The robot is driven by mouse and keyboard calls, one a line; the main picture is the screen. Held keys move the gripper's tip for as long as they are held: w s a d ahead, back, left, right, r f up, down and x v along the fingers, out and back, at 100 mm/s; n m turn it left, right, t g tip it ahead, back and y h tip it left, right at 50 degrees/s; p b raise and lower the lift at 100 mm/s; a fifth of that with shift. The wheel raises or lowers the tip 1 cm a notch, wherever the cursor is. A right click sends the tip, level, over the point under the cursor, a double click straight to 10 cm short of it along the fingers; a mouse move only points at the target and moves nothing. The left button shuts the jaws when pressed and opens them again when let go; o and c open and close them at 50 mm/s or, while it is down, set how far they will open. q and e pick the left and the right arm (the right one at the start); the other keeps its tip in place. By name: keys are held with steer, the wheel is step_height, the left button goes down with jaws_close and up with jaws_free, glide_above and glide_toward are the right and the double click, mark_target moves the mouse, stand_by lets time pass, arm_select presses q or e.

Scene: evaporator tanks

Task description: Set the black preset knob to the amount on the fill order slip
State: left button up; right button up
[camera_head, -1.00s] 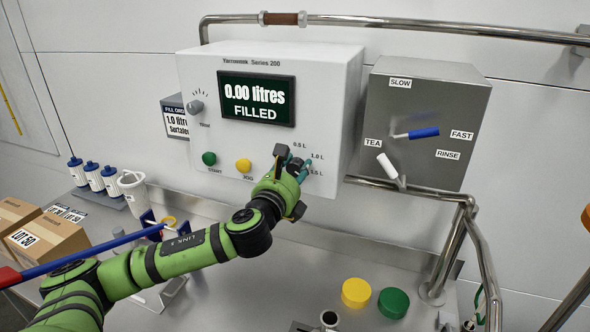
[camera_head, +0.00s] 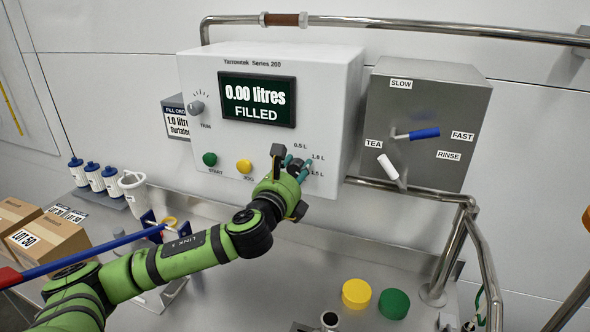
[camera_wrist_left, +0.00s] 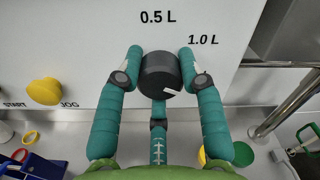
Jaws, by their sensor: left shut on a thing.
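The black preset knob (camera_wrist_left: 158,72) is on the front of the white filler box (camera_head: 330,80). My left gripper (camera_wrist_left: 160,62) has its teal fingers closed around the knob, one on each side and one below. The knob's white pointer mark slants toward the lower right in the left wrist view. The 0.5 L label (camera_wrist_left: 158,17) is above the knob and the 1.0 L label (camera_wrist_left: 203,40) is at its upper right. The 1.5 L label (camera_head: 317,174) shows in the head view. The fill order slip (camera_head: 176,120), partly hidden by the box, reads 1.0 litre. The display (camera_head: 257,99) reads 0.00 litres, FILLED.
A green START button (camera_head: 209,159), a yellow JOG button (camera_head: 244,166) and a grey trim dial (camera_head: 196,108) are left of the knob. A grey lever panel (camera_head: 425,115) and steel pipes (camera_head: 470,240) stand to the right. Yellow (camera_head: 356,293) and green (camera_head: 393,303) caps lie on the counter.

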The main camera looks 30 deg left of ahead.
arm_select(q)
steer(key=n, duration=0.3)
steer(key=f+n, duration=0.1)
steer(key=n, duration=0.1)
steer(key=shift+d, duration=0.25)
steer(key=n, duration=0.5)
steer(key=shift+r+n, duration=0.2)
steer(key=shift+n, duration=0.2)
steer(key=o, duration=1)
steer(key=shift+r, duration=0.1)
steer(key=shift+o, duration=0.8)
steer(key=shift+w+d+r, duration=0.1)
steer(key=shift+r, duration=0.05)
